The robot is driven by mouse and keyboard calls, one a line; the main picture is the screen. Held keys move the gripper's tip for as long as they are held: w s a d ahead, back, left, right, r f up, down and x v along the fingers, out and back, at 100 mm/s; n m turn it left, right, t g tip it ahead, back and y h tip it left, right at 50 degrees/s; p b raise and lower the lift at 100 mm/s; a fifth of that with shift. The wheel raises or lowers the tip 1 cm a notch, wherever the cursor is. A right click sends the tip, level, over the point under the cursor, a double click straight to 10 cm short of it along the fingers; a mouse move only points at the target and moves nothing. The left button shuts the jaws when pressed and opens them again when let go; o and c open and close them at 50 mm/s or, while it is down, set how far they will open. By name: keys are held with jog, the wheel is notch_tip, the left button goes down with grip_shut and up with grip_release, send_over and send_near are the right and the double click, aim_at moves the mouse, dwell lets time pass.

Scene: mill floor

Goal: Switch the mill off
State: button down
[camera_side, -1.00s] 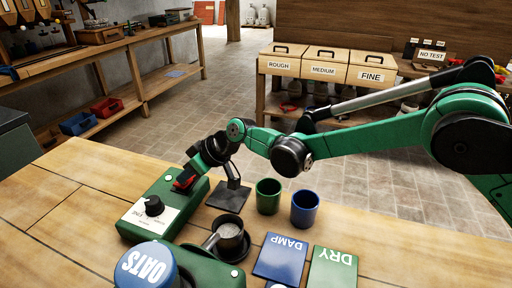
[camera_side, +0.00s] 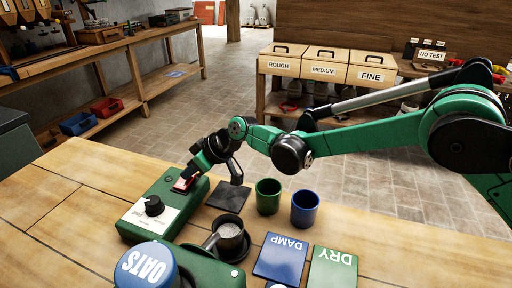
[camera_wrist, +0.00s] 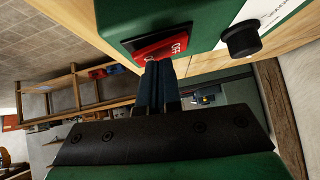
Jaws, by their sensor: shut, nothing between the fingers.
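The mill's green switch box (camera_side: 137,226) stands on the wooden bench, with a red rocker switch (camera_side: 184,184) at its far end. In the wrist view the red switch (camera_wrist: 160,47) sits in a black frame and shows the letters OFF. My gripper (camera_side: 190,177) is shut and empty, pointing down at the switch. In the wrist view its fingertips (camera_wrist: 158,62) are right at the switch's lower edge; I cannot tell if they touch it. A black knob (camera_side: 154,205) on a white label is nearer the camera, and also shows in the wrist view (camera_wrist: 241,39).
A blue-lidded OATS container (camera_side: 146,266) and a dark cup (camera_side: 230,232) stand in front. A green cup (camera_side: 268,196), a blue cup (camera_side: 305,208), a DAMP card (camera_side: 281,258) and a DRY card (camera_side: 333,268) are to the right. The bench's left part is clear.

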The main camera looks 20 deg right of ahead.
jog(key=shift+r, duration=0.55)
jog(key=r, duration=0.3)
jog(key=shift+s+a+r, duration=0.1)
jog(key=shift+s+a, duration=0.1)
jog(key=shift+s, duration=0.05)
jog(key=s+v, duration=0.1)
jog(key=v, duration=0.8)
jog(key=shift+s+a+r, duration=0.15)
jog(key=shift+s+a, duration=0.05)
jog(key=shift+s, duration=0.05)
jog(key=s+d+f+m+h, duration=0.1)
jog(key=s+d+m+h, duration=0.2)
jog(key=s+d, duration=0.5)
jog(key=s+d+f+m+t+h, duration=0.1)
jog(key=s+d+m+h, duration=0.2)
jog(key=d, duration=1.1)
jog(key=s+m, duration=0.2)
jog(key=s, duration=0.3)
jog(key=shift+f+m+h, duration=0.3)
jog(key=shift+h, duration=0.1)
